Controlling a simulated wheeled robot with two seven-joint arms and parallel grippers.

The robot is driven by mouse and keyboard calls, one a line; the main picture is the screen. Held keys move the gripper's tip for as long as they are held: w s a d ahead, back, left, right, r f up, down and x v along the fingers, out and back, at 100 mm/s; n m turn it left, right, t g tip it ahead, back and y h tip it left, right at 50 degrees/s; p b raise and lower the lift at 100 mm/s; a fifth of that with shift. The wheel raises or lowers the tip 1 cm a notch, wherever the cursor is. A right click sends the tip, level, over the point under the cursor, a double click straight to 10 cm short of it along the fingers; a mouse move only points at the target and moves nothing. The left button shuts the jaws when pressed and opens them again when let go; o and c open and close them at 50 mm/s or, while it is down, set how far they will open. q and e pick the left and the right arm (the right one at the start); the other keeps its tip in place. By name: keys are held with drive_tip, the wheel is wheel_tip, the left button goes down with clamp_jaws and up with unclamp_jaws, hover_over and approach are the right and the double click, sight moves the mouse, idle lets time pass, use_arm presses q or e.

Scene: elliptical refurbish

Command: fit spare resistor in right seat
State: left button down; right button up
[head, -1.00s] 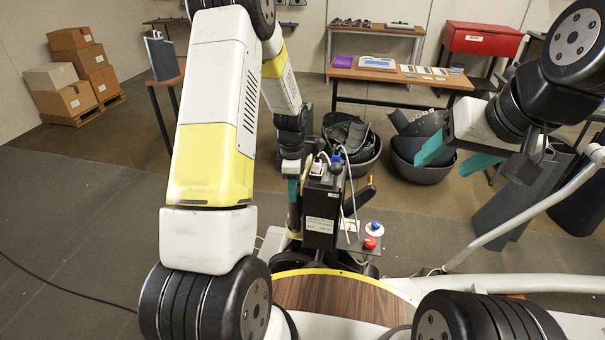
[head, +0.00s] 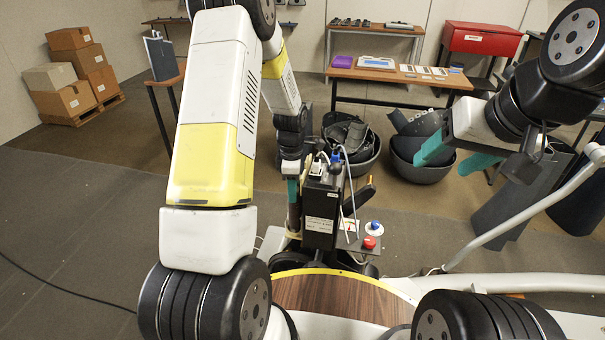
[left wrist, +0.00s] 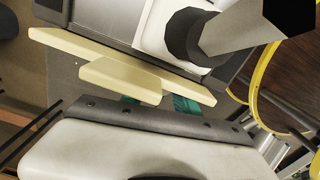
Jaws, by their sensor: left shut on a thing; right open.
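My left gripper (head: 292,190) is at the left side of the upright black unit (head: 320,222), with its teal fingers partly hidden. In the left wrist view its teal fingertips (left wrist: 160,102) are close to a cream block (left wrist: 120,80), which looks like the resistor; it is shut on this block. A longer cream bar (left wrist: 75,45) lies right behind the block, along the edge of a dark grey housing. I cannot tell whether the block touches it. The right seat cannot be made out. My right gripper (head: 456,157) is open and empty, away to the right.
A small shelf with a red button (head: 369,243) and a blue knob (head: 376,225) juts out right of the unit. Cables loop over its top. Black bins (head: 420,168) and a wooden table (head: 400,77) stand behind. A white rail (head: 530,205) curves at right.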

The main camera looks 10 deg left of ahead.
use_arm(q)
drive_tip(key=shift+f, duration=0.5)
idle(0.3)
drive_tip(key=c, duration=0.8)
unclamp_jaws()
drive_tip(key=shift+c, duration=0.2)
wheel_tip(320, 180, up, 8)
drive_tip(key=shift+f, duration=0.1)
